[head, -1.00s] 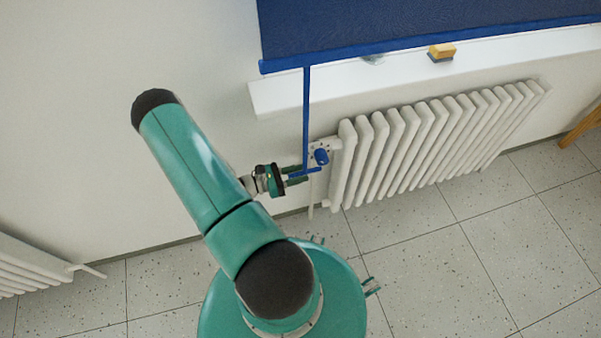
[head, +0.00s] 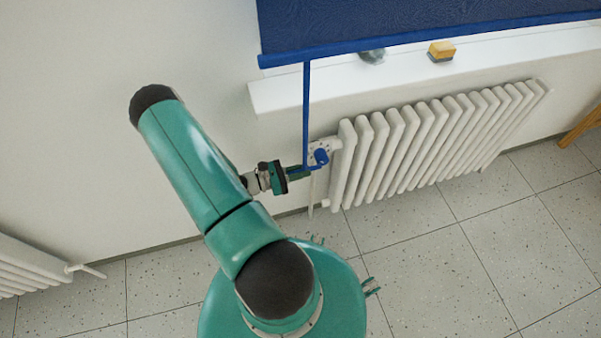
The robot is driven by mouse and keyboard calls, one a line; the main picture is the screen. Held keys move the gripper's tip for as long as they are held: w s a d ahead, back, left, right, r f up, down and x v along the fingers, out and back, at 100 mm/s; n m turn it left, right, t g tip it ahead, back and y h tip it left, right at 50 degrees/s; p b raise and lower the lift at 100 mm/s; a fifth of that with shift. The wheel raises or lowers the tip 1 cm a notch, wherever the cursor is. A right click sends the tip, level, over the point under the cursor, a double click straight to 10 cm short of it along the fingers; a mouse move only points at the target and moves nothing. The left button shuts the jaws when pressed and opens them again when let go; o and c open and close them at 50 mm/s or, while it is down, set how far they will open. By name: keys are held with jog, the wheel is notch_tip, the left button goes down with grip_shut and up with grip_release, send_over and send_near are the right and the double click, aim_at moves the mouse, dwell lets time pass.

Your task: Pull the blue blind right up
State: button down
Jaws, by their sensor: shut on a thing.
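The blue blind (head: 420,24) hangs at the top of the head view, its bottom bar (head: 400,42) a little above the white window sill. A thin blue rod (head: 306,115) runs down from the left end of the bar to a blue crank handle (head: 319,159) in front of the radiator's left end. My gripper (head: 298,173) is shut on the crank handle at the foot of the rod. Its fingertips are small here and partly overlap the handle.
A white ribbed radiator (head: 430,140) stands under the window sill (head: 290,92). On the sill are a yellow and dark block (head: 441,51) and a small glassy object (head: 372,56). Another radiator (head: 30,265) is at lower left.

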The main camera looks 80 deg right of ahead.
notch_tip(320, 180, up, 18)
jog(key=shift+w, duration=0.15)
jog(key=shift+d, duration=0.1)
jog(key=c, duration=1.4)
grip_release()
jog(key=shift+f, duration=0.1)
jog(key=v, duration=1.3)
jog(key=shift+w+a, duration=0.25)
